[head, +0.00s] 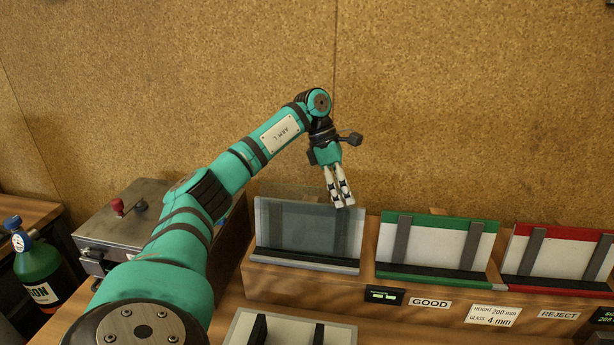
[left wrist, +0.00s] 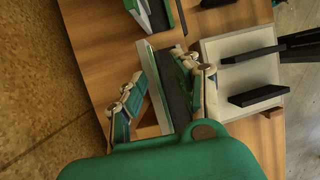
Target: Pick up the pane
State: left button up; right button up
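The pane (head: 305,225) is a see-through grey sheet, leaning upright in the leftmost slot of the wooden rack (head: 262,285). My left gripper (head: 342,196) is at the upper right part of the pane in the head view, pointing down. In the left wrist view its two fingers (left wrist: 163,100) are apart, on either side of the slot's thin pale and dark strips. Nothing is visibly clamped, and I cannot tell whether a finger touches the pane. The pane itself is hard to make out in the left wrist view. My right gripper is not in view.
A green-framed slot (head: 437,246) over a GOOD label and a red-framed slot (head: 560,256) over a REJECT label stand to the right. A white plate with black bars (head: 240,328) lies in front. A metal box (head: 125,225) and green bottle (head: 40,275) are left. A wall stands behind.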

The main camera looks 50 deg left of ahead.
pick_arm(q)
jog(key=shift+d+f, duration=0.2)
jog(key=shift+f, duration=0.35)
grip_shut()
jog(key=shift+r, duration=0.1)
